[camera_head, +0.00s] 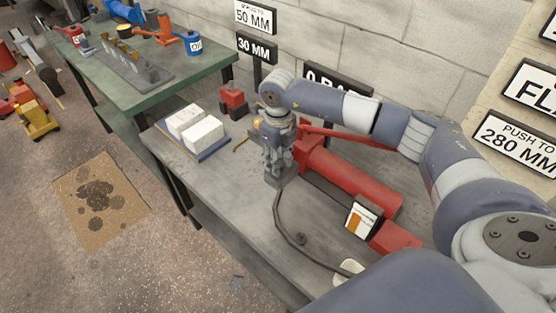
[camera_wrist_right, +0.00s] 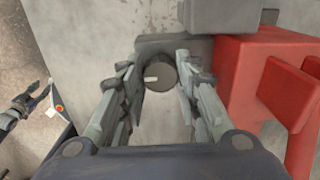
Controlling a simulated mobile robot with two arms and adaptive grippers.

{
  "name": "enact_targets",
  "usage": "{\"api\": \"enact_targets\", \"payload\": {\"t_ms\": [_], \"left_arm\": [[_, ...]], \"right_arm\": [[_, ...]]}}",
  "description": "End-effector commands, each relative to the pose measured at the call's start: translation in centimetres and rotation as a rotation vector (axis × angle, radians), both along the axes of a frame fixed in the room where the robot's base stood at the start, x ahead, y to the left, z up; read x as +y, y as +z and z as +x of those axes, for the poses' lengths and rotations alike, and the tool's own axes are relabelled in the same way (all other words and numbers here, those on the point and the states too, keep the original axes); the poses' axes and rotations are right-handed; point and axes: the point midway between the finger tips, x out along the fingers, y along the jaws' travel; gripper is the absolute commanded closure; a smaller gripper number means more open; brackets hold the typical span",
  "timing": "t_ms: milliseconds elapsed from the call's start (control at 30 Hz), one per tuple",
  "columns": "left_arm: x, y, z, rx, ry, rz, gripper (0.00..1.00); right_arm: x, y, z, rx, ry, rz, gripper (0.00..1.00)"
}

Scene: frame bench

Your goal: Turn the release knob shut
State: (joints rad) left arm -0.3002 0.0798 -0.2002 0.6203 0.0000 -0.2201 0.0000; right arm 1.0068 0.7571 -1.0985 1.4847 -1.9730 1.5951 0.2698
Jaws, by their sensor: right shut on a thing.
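The release knob (camera_wrist_right: 161,76) is a round grey knob with a pale mark on its face, on a dark grey block at the end of the red hand pump (camera_head: 345,175). My right gripper (camera_head: 275,165) is shut on the knob, with one finger on each side of it in the right wrist view (camera_wrist_right: 160,82). In the head view the gripper hides the knob. My left gripper (camera_wrist_right: 25,104) shows small at the left edge of the right wrist view, fingers apart and empty, off the bench. It is not in the head view.
A dark hose (camera_head: 281,215) curves from the pump along the grey bench (camera_head: 225,178). Two white blocks (camera_head: 203,134) and a small red jack (camera_head: 233,100) stand on the bench left of the gripper. A red lever (camera_head: 345,136) runs above the pump. A green bench (camera_head: 150,95) stands behind.

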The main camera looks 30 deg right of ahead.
Motion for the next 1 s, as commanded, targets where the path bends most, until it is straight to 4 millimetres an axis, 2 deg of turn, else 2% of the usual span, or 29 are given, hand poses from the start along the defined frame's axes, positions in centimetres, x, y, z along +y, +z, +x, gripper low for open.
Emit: {"api": "enact_targets", "payload": {"t_ms": [567,600,633,1000], "left_arm": [[0.02,-0.01,0.01,0.000,0.000,0.000,0.60],[0.02,-0.01,0.01,0.000,0.000,0.000,0.60],[0.02,-0.02,0.02,0.000,0.000,0.000,0.60],[0.28,-0.04,-0.06,0.000,0.000,0.003,0.60]], "right_arm": [[-0.08,0.18,0.17,-0.005,-0.039,0.000,0.94],[-0.08,0.18,0.17,-0.005,-0.039,0.000,0.67],[-0.08,0.18,0.17,-0.005,-0.039,0.000,0.61],[-0.02,0.32,0.08,-0.003,-0.037,0.000,0.61]]}}
